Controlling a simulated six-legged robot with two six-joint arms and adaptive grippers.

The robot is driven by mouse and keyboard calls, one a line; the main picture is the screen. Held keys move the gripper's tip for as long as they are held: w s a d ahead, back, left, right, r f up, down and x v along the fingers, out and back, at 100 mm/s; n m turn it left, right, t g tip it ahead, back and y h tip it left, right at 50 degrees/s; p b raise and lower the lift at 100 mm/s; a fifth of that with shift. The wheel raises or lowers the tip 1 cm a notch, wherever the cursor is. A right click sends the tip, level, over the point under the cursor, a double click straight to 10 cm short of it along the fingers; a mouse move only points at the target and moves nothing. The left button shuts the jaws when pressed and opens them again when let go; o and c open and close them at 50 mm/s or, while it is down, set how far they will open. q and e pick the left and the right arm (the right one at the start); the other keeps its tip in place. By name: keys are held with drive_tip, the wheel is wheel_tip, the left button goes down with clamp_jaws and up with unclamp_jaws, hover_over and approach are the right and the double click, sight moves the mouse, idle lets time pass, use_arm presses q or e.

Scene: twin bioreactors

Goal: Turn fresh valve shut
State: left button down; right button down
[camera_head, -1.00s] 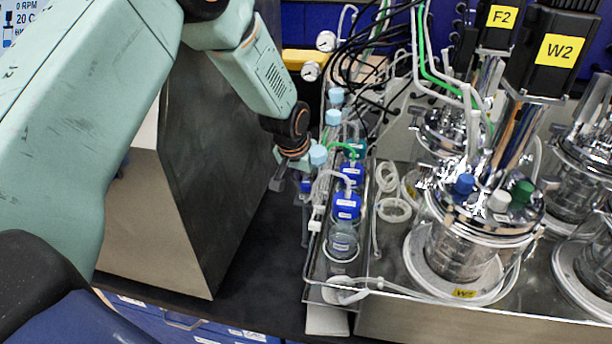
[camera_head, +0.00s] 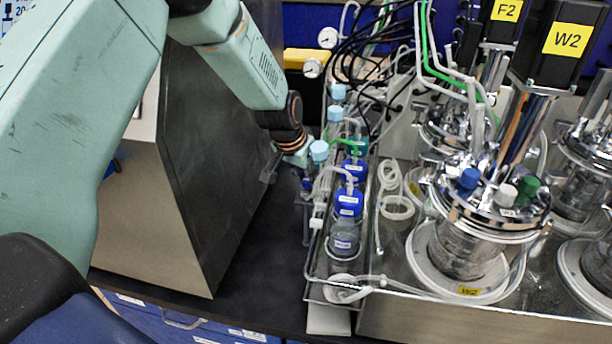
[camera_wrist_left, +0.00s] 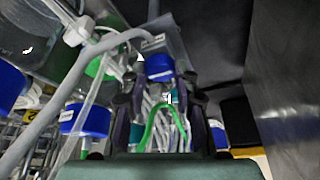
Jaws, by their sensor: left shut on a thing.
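My left gripper (camera_head: 289,170) reaches down at the left side of the bottle rack, beside the light-blue-topped parts. In the left wrist view its two dark fingers (camera_wrist_left: 163,82) stand on either side of a small blue knob (camera_wrist_left: 160,66) on a grey labelled block, and they are shut on it. I take this knob to be the fresh valve; its label is too blurred to read. In the head view only a bit of blue (camera_head: 306,184) shows beside the fingers. The knob's turn angle cannot be told. My right gripper is not in view.
Bottles with blue caps (camera_head: 349,202) stand in the metal rack right of the gripper, with tubes looping over them. Bioreactor W2 (camera_head: 466,255) stands further right. A large dark-sided box (camera_head: 215,150) is close on the left. The black bench (camera_head: 265,270) in front is clear.

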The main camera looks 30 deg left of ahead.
use_arm(q)
drive_tip(key=c, duration=1.5)
unclamp_jaws()
drive_tip(key=shift+w+r, duration=0.2)
drive_tip(key=o, duration=0.5)
drive_tip(key=shift+f, duration=0.2)
drive_tip(key=shift+s+r, duration=0.1)
drive_tip(key=shift+s, duration=0.05)
drive_tip(key=v, duration=1.1)
drive_tip(key=shift+r, duration=0.4)
drive_tip(key=shift+s, duration=0.1)
